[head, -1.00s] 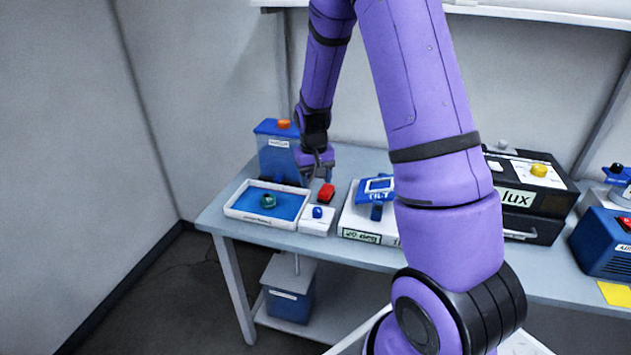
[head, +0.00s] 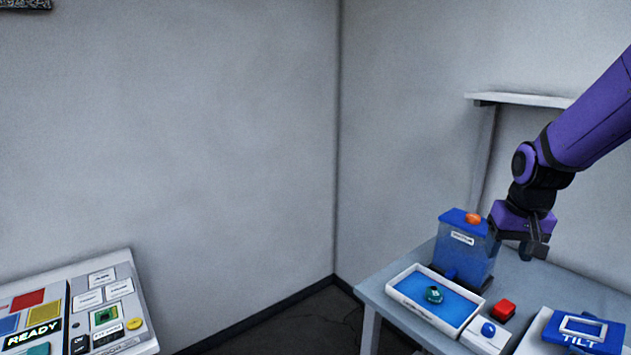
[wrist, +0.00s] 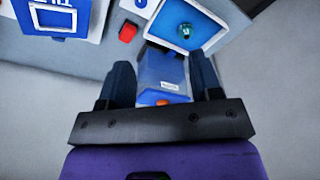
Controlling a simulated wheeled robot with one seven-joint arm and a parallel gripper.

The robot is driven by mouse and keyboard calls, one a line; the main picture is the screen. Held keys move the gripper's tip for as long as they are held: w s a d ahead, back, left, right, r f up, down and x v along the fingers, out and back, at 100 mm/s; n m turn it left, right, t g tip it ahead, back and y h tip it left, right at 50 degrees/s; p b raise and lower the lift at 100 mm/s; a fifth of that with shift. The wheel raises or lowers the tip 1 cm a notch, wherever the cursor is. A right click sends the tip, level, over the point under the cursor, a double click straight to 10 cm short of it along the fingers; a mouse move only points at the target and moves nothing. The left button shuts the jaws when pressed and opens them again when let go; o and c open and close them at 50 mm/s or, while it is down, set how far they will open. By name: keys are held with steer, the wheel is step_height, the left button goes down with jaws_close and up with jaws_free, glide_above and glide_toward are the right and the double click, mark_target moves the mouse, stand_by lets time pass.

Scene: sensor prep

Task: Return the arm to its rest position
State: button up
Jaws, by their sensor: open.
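My purple arm (head: 590,110) reaches in from the right edge of the head view. My gripper (head: 535,248) is above the back of the grey table, just right of the blue container with the orange knob (head: 465,240). In the wrist view my gripper (wrist: 162,85) is open, its two dark fingers spread apart with nothing held. The blue container (wrist: 162,72) shows beyond and between the fingers; the head view shows the gripper beside it.
A white tray (head: 395,292) with a blue inside holds a small teal object (head: 434,294). A red block (head: 502,310), a blue button on a white base (head: 488,330) and a blue TILT device (head: 583,332) are nearby. A READY panel (head: 75,340) stands at left. A shelf (head: 500,99) is above.

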steer(key=s+a+r+n+t, duration=0.1)
steer(key=s+a+r, duration=0.2)
steer(key=s+r, duration=0.3)
steer(key=s+a+r+n+t, duration=0.1)
steer(key=s+a+r, duration=0.3)
steer(key=s, duration=1.1)
step_height(320, 180, up, 3)
steer(key=shift+r+t, duration=0.1)
steer(key=shift+t, duration=0.6)
